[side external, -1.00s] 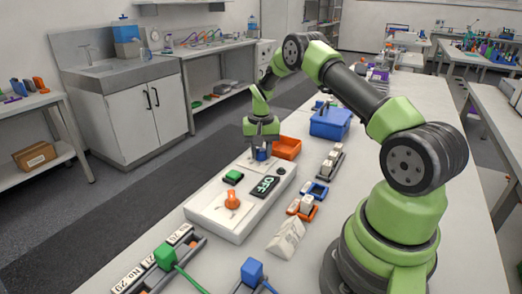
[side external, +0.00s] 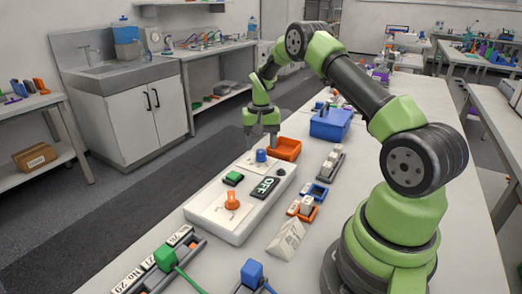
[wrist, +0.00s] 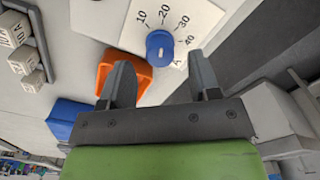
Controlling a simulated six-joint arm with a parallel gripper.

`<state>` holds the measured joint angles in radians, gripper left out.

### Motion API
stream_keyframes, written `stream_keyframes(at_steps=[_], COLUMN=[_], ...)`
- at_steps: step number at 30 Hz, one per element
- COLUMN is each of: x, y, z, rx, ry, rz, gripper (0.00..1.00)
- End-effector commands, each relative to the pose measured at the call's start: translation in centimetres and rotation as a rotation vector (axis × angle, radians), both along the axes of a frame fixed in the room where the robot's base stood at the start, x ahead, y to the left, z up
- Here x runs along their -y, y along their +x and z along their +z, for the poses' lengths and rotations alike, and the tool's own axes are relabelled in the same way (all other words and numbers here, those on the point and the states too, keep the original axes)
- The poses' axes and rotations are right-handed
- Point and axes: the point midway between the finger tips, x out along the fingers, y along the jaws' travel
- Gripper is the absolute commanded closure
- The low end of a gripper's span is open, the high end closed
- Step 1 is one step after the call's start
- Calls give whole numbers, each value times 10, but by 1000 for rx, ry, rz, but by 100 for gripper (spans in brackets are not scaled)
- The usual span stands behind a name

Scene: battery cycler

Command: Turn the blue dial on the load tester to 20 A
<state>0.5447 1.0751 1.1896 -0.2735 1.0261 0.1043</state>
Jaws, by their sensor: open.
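The load tester (side external: 237,233) is a long white box on the bench, with a dark display (side external: 265,187) reading OFF. Its blue dial (side external: 261,156) stands at the far end of the panel. In the wrist view the blue dial (wrist: 160,46) sits by a printed scale of 10, 20, 30, 40 and A; I cannot tell clearly which mark it points to. My gripper (side external: 260,138) is open and empty, above the dial and apart from it. In the wrist view my gripper's fingers (wrist: 162,80) are spread wide, with the dial beyond them.
An orange dial (side external: 232,201) and a green button (side external: 233,178) share the panel. An orange bin (side external: 286,148) stands close behind the tester's far end, with a blue bin (side external: 330,125) beyond. Small holders with white blocks (side external: 306,204) lie along the right side.

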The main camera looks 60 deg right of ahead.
Motion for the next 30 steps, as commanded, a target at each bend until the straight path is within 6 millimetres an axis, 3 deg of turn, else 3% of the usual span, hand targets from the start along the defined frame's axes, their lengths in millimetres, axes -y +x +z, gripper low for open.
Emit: stream_keyframes(at_steps=[3, 9, 23, 26, 30], x=[1, 0, 0, -7, -35], y=[1, 1, 0, 1, 1], z=[27, 58, 69, 80, 120], rx=[5, 3, 1, 16, 78], ry=[-4, -2, -1, -5, -19], rz=[1, 0, 1, 15, 72], gripper=[43, 43, 43, 43, 43])
